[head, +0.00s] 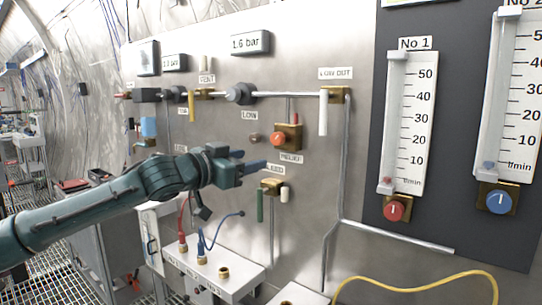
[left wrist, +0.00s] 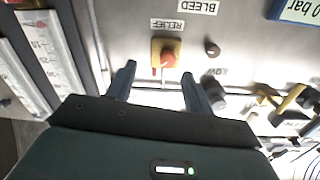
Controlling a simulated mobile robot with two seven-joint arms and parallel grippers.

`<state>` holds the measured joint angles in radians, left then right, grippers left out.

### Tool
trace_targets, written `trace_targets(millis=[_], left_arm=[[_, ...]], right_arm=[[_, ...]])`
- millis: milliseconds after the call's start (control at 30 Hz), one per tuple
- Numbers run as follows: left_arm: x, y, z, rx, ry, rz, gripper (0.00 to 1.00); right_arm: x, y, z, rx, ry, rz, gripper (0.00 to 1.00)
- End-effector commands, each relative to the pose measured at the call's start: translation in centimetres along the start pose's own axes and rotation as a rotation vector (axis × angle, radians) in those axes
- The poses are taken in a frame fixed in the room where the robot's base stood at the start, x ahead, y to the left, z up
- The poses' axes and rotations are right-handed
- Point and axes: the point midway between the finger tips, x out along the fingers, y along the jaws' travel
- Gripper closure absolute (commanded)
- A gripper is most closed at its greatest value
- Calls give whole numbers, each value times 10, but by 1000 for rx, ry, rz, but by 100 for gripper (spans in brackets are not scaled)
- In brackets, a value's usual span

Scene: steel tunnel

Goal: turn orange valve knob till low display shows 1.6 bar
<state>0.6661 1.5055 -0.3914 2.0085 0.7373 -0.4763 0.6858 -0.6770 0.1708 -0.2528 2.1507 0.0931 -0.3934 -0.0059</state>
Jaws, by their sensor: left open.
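The orange valve knob (head: 278,139) sits on a brass block on the steel panel, right of the LOW label. My left gripper (head: 254,161) is open and empty, below and left of the knob in the head view. In the left wrist view its fingers (left wrist: 158,73) stand apart, with the knob beyond and between their tips; I see no contact. My right gripper is not in view.
A brass valve with a green handle (head: 270,187) is just below the gripper. A white pipe handle (head: 324,112) hangs to the right of the knob. A white socket box (head: 210,262) with red and blue cables juts out below the arm. Flow meters (head: 409,120) stand at right.

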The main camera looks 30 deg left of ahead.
Motion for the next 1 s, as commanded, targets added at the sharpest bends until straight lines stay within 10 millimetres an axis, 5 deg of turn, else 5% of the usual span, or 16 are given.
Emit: trace_targets(millis=[167, 367, 1000], left_arm=[[-15, -16, -25, -12, 29, -38, 48], [-1, -19, -30, -17, 31, -39, 48], [105, -22, -30, -12, 29, -39, 48]], right_arm=[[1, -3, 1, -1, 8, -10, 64], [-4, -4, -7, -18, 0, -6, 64], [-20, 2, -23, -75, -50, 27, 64]])
